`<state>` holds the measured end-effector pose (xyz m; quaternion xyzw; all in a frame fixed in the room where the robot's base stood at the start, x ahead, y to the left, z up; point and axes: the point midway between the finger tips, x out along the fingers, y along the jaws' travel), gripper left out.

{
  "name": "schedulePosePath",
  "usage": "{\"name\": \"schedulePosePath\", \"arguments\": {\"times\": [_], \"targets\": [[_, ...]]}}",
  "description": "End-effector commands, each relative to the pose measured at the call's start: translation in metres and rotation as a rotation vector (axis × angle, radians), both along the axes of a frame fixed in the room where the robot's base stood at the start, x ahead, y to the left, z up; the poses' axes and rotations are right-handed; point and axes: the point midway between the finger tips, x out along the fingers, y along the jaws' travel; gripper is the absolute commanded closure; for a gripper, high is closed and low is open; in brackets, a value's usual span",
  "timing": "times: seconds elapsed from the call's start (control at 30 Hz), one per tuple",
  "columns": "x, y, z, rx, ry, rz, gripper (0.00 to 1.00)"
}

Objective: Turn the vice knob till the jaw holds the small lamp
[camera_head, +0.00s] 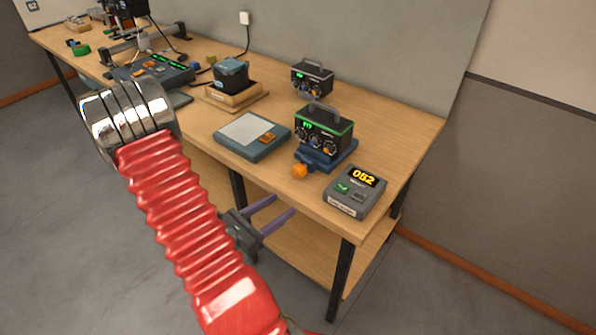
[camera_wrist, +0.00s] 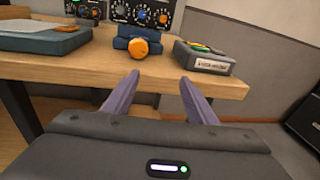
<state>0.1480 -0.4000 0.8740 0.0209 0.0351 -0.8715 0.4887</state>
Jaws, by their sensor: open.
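The blue vice (camera_head: 345,153) sits near the front edge of the table's right part, with its orange knob (camera_head: 300,171) facing the front. In the wrist view the vice (camera_wrist: 122,43) and its knob (camera_wrist: 140,48) are ahead, slightly left of centre. A dark box with a handle and dials (camera_head: 323,130) stands at or on the vice; I cannot tell whether the jaw touches it. I cannot clearly pick out a small lamp. My gripper (camera_head: 284,205) is open and empty, in front of the table edge. Its purple fingers (camera_wrist: 159,77) point towards the table, apart from the knob.
A grey box reading 052 (camera_head: 355,192) stands right of the vice. A flat grey pad (camera_head: 252,136) lies to the left. A second dark dial box (camera_head: 312,78) stands behind. The table's front edge (camera_wrist: 235,89) lies between my gripper and the vice.

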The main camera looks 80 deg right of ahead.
Motion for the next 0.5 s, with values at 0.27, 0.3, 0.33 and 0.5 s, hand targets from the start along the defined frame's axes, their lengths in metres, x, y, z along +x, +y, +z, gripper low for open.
{"name": "schedulePosePath", "arguments": {"times": [0.27, 0.3, 0.33, 0.5], "targets": [[0.032, -0.017, 0.014, -0.036, 0.074, 0.148, 0.48], [0.032, -0.017, 0.015, -0.039, 0.082, 0.149, 0.48], [0.032, -0.017, 0.015, -0.039, 0.084, 0.148, 0.48], [0.032, -0.016, 0.015, -0.038, 0.084, 0.146, 0.48]]}}
